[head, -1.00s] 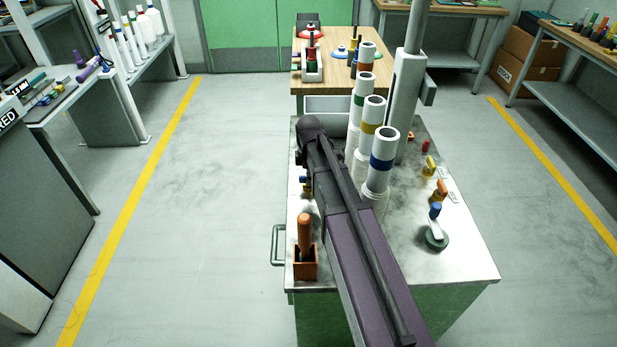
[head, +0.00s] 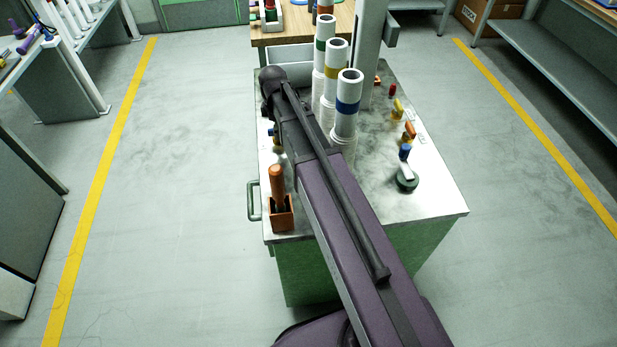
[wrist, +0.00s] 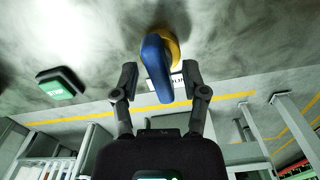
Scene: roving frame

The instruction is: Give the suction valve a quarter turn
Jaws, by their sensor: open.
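In the wrist view, a valve with a blue lever (wrist: 157,70) and a round yellow base (wrist: 168,40) is fixed to a grey metal surface. A white label behind the lever is partly covered, so I cannot read its name. My gripper (wrist: 159,76) is open, one finger on each side of the blue lever, with a gap showing at both sides. The lever points back toward my palm.
The steel-topped cart (head: 440,195) carries several white columns with coloured bands (head: 347,106). An orange-handled tool stands in a brown holder (head: 282,213). A green block (wrist: 62,86) lies left in the wrist view.

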